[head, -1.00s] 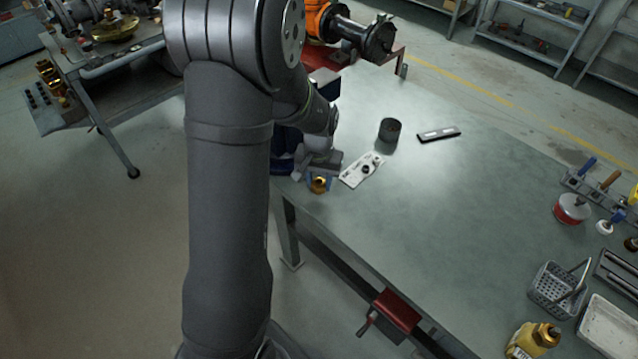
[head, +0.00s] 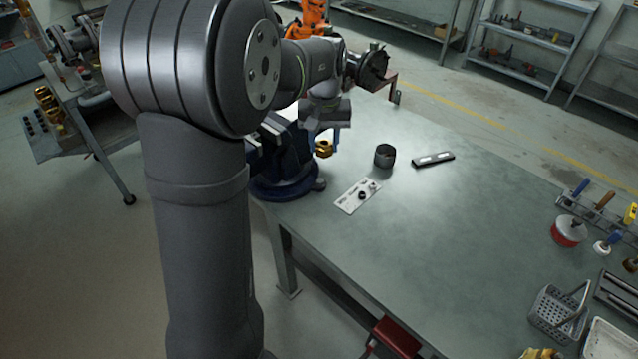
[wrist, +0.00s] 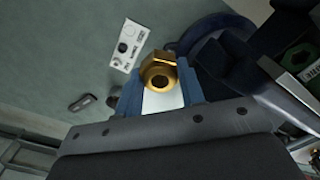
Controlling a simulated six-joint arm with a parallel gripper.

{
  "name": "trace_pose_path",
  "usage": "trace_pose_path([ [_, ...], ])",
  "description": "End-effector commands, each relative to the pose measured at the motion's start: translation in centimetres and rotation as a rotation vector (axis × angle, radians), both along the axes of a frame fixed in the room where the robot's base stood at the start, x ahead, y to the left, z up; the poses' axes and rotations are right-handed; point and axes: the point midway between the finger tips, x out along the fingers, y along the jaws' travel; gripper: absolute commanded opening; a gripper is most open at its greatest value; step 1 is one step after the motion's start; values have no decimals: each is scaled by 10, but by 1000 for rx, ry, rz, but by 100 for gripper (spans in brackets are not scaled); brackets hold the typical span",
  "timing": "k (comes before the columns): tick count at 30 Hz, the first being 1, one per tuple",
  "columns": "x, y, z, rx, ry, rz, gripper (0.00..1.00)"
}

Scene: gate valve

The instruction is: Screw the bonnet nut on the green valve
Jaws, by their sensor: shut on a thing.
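My gripper (wrist: 160,95) is shut on a brass hex nut (wrist: 158,72) with a dark hole, held between two blue fingertips. In the head view, the nut (head: 323,148) hangs below my gripper (head: 329,142), above the back left of the bench, just right of the blue vise. The green valve (wrist: 297,57) shows only in part at the right edge of the wrist view, by the vise jaws. It is apart from the nut. My arm hides it in the head view.
The blue vise (head: 287,183) stands at the bench's left edge. A white card (head: 357,196), a dark cup (head: 384,155) and a black bar (head: 433,159) lie to its right. Tools and a grey basket (head: 558,312) sit far right. The bench (head: 450,235) middle is clear.

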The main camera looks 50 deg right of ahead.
Motion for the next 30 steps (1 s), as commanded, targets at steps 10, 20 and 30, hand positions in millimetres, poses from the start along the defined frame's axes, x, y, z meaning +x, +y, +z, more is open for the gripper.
trace_pose_path([
  [10, 116, 36, 111, -3, -3, 202, 10],
  [20, 175, 91, 165, 0, 0, 274, 10],
  [30, 180, 97, 164, 1, 2, 280, 10],
])
